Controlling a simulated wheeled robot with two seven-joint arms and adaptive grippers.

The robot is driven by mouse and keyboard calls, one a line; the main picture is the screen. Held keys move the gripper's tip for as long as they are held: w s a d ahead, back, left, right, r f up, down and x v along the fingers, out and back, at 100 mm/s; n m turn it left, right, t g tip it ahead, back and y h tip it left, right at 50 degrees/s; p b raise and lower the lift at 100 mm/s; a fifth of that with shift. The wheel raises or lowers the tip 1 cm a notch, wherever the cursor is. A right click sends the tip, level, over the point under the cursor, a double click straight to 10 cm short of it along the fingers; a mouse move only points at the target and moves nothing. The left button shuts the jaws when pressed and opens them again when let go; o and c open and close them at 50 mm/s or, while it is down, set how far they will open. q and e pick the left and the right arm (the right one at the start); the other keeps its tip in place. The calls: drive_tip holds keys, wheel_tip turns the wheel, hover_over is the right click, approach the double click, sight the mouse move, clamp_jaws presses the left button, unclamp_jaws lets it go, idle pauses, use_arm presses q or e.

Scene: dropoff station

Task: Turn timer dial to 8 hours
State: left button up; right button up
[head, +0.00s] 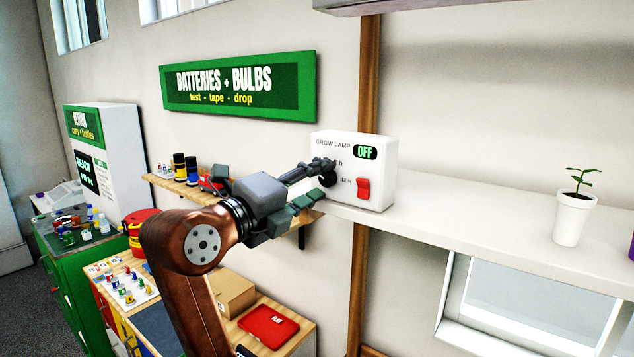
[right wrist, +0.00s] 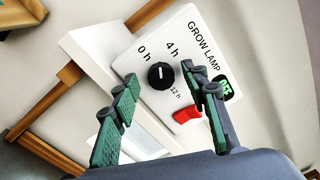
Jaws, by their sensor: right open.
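The timer dial (right wrist: 160,76) is a round black knob on the white grow lamp box (right wrist: 193,30). In the right wrist view its small white mark points roughly up, between the printed 0 h and 4 h. The 12 h label also shows; I cannot see an 8 h label clearly, and a finger covers part of the face. My right gripper (right wrist: 159,83) is open, with one green finger on each side of the dial and visible gaps to it. In the head view the right gripper (head: 322,179) is at the front of the box (head: 382,148). My left gripper is not in view.
A red switch (head: 363,188) sits beside the dial, and the box's display (head: 365,152) reads OFF. The box stands on a white shelf (head: 450,222). A potted plant (head: 574,210) stands farther right. A wooden shelf (head: 197,194) with small items is at left.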

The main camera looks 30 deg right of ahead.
drive_tip(key=v, duration=1.2)
